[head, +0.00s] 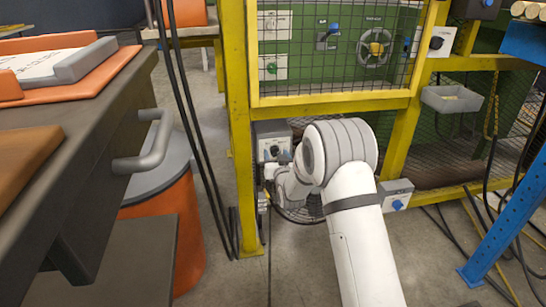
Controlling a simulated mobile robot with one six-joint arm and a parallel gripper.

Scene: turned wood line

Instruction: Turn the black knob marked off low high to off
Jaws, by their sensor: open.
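A grey control box (272,135) is fixed beside the yellow post, low on the frame. A small dark knob (275,150) shows on its front; its marking and pointer are too small to read. My white arm reaches up from the bottom, and its wrist partly covers the area just below and right of the box. My gripper (268,172) is small in view, close below the knob; contact cannot be told. Its jaws are open and seem empty. Another black knob (436,42) sits on a white plate at the upper right; its marking is also unreadable.
A yellow-framed mesh guard (335,102) stands above my wrist, with a green panel behind it. A grey box with a blue knob (396,194) is to the right. Black cables hang left of the post.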

